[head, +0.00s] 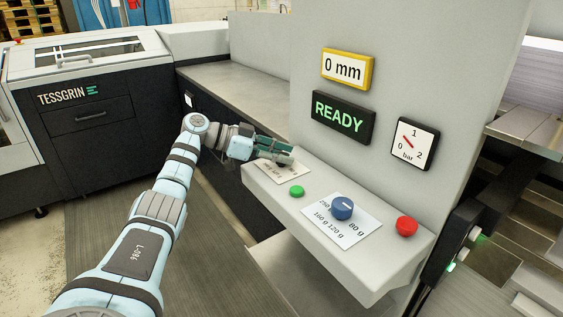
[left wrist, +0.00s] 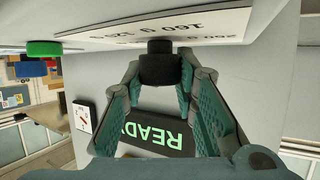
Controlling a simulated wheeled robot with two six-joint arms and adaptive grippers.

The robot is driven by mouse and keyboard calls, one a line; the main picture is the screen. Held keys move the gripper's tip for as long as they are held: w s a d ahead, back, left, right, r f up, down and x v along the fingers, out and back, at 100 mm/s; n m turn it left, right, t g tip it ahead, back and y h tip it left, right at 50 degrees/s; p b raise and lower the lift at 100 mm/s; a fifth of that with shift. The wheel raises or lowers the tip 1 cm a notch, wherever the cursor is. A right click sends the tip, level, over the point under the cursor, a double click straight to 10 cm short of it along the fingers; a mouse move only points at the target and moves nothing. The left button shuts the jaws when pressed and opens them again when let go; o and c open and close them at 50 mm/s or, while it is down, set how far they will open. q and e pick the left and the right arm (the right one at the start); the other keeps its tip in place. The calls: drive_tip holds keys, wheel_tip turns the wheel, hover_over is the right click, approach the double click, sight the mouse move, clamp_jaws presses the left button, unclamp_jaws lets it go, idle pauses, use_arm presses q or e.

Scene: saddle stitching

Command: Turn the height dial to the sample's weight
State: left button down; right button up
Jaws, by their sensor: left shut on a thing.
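A black dial (left wrist: 160,68) sits on a white card with printed numbers (left wrist: 160,28), seen upside down in the left wrist view. My left gripper (left wrist: 160,78) is shut on this dial, one finger on each side. In the head view my left gripper (head: 286,156) is at the far left end of the grey control shelf, over the left card (head: 279,174). It mostly hides the dial there, and the dial's setting cannot be read. My right gripper is out of view.
A green button (head: 297,191) lies between the two cards and a red button (head: 406,226) near the shelf's right end. Above, displays show "0 mm" (head: 346,69) and "READY" (head: 342,117), beside a bar gauge (head: 414,144). The upright panel stands close behind the shelf.

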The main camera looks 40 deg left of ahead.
use_arm(q)
drive_tip(key=shift+f+m+g+h, duration=0.1)
drive_tip(key=shift+m+g+h, duration=0.2)
drive_tip(key=shift+g+h, duration=0.15)
drive_tip(key=c, duration=1.3)
unclamp_jaws()
drive_tip(key=shift+a, duration=0.1)
drive_tip(key=v, duration=0.7)
drive_tip(key=shift+s, duration=0.2)
